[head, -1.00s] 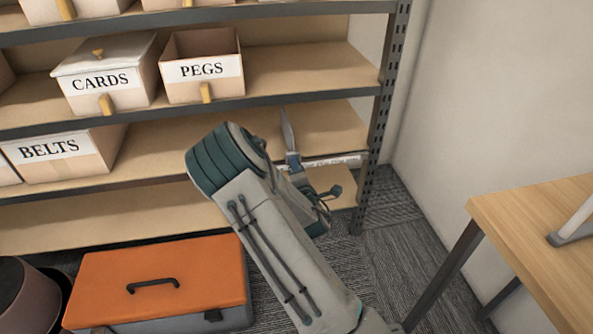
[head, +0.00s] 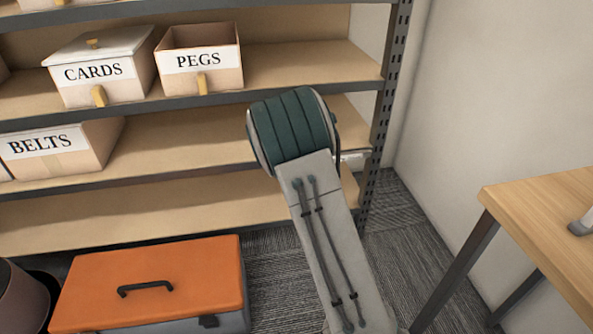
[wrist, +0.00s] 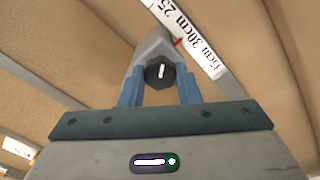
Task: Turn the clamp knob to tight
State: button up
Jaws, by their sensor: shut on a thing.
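The clamp knob (wrist: 157,76), dark and many-sided with a short white line on its face, shows in the middle of the wrist view. The white line stands nearly upright in that view. My gripper (wrist: 160,85) has its two blue fingers on either side of the knob, shut on it. A grey piece (wrist: 153,48) shows just behind the knob. A small red mark sits near it, by the edge of the white ruler strip (wrist: 197,48). In the head view my own arm hides the gripper and the knob.
A shelf rack (head: 300,75) holds boxes labelled CARDS (head: 95,70), PEGS (head: 199,60) and BELTS (head: 45,143). An orange-lidded toolbox (head: 150,285) stands on the carpet. A wooden table (head: 545,220) is at the right, near the wall.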

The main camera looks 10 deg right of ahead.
jog(key=m, duration=0.5)
dwell(0.5)
jog(key=o, duration=1)
jog(key=shift+s, duration=0.1)
jog(key=s+p, duration=1.2)
jog(key=s, duration=0.1)
jog(key=shift+s, duration=0.35)
